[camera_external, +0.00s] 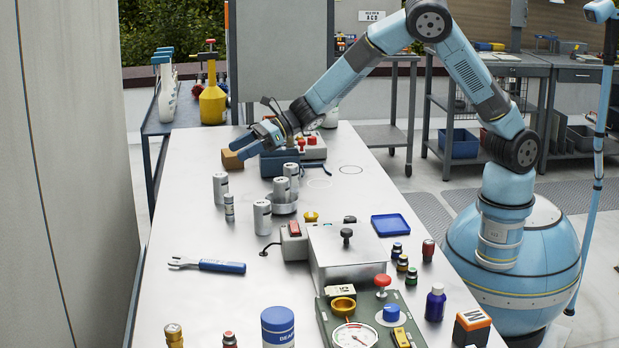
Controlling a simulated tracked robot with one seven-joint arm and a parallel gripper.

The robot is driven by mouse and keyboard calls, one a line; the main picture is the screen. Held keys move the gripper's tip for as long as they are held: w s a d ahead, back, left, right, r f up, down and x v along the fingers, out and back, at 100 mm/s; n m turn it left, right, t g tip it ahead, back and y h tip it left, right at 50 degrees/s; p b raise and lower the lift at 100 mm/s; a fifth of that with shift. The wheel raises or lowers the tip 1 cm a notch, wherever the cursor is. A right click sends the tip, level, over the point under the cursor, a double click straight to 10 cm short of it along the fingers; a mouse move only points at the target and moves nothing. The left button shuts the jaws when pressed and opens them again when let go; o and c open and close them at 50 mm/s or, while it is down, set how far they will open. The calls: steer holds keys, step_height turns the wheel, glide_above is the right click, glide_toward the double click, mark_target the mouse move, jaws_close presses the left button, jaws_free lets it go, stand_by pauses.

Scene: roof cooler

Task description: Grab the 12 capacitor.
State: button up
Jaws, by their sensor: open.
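Several silver cylinders that look like capacitors stand on the metal table: one at the left (220,188), one nearer the front (262,218), and two close together (281,190) (291,174) at or in a round dish (285,208). A smaller, thinner one (229,208) stands below the left one. Their markings are too small to read, so I cannot tell which is 12. My gripper (243,149) is open, beyond the cylinders, low over the table's far part. Its fingertips are at a brown block (231,160); I cannot tell whether they touch it.
A dark blue box (279,162) and a grey box with red buttons (313,148) sit beside my gripper. A grey metal box (345,258), blue tray (390,225) and gauge panel (370,315) fill the right. A blue-handled wrench (222,266) lies front left, with bare table around it.

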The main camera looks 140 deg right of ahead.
glide_toward(221, 184)
steer(key=d, duration=0.1)
steer(key=d+f, duration=0.1)
steer(key=d, duration=0.1)
steer(key=shift+w+f, duration=0.25)
steer(key=shift+f, duration=0.05)
steer(key=shift+x, duration=3.85)
steer(key=shift+a+f, duration=0.1)
steer(key=shift+f, duration=0.05)
steer(key=c, duration=1.1)
